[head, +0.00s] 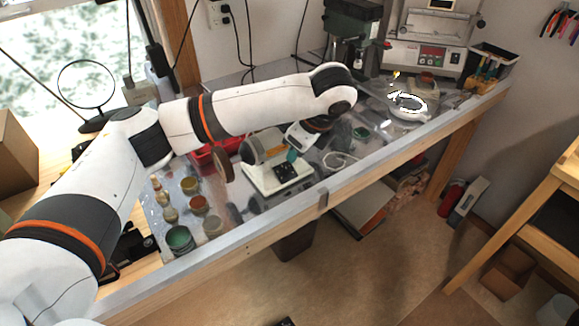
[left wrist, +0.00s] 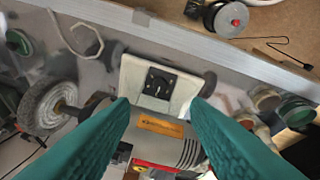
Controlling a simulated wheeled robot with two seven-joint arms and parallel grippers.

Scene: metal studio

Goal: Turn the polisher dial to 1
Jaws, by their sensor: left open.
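The polisher (head: 262,176) stands on the workbench, with a pale base, a grey motor body and a wheel at each end. Its black dial panel (head: 285,171) is on the front of the base. In the left wrist view the dial (left wrist: 159,83) shows as a dark knob on a square black plate with light marks. The number it points to is too small to read. My left gripper (left wrist: 160,102) is open and empty, its teal fingers spread on either side of the dial's line of view. In the head view its teal fingertip (head: 292,155) shows just above the panel. My right gripper is out of view.
Several small jars (head: 180,238) stand left of the polisher. A red bin (head: 205,158) is behind it. A white cord (head: 340,160) lies to its right. The bench's metal front edge (head: 325,190) runs close in front. A drill press (head: 350,30) stands at the back.

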